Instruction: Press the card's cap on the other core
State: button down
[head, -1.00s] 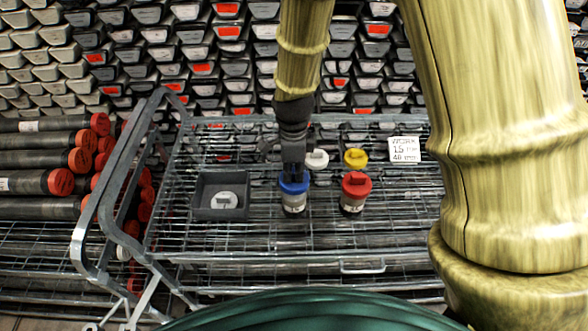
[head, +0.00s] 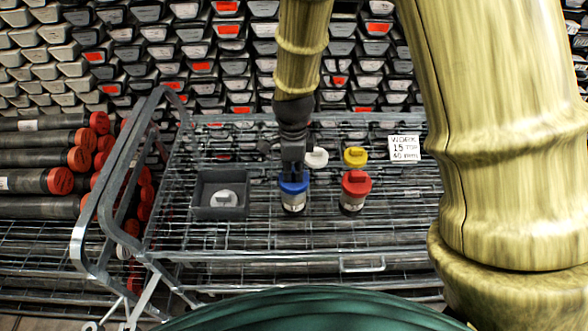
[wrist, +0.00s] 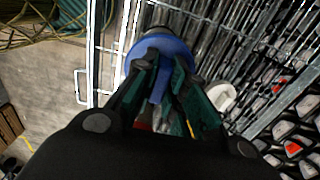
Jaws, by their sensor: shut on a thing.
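My gripper (head: 293,174) points down and is shut on the raised tab of a blue cap (head: 293,187). The blue cap sits on top of a short upright core (head: 293,204) with a pale label; I cannot tell how fully it is seated. A red cap (head: 356,184) is on a second upright core (head: 352,206) to the right. A white card (head: 405,148) reads "WORK 15" and "40 mm", partly hard to read.
A white cap (head: 316,158) and a yellow cap (head: 355,157) are behind the cores. A dark tray (head: 204,210) at left holds a pale grey cap (head: 223,199). All are on a wire cart (head: 250,240). Its tubular frame (head: 82,235) rises at left.

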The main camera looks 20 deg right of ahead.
jog(key=shift+f+b, duration=0.3)
jog(key=shift+f, duration=0.6)
jog(key=c, duration=0.9)
grip_release()
jog(key=shift+r, duration=0.15)
jog(key=shift+r+p, duration=3.05)
jog(key=shift+r, duration=0.35)
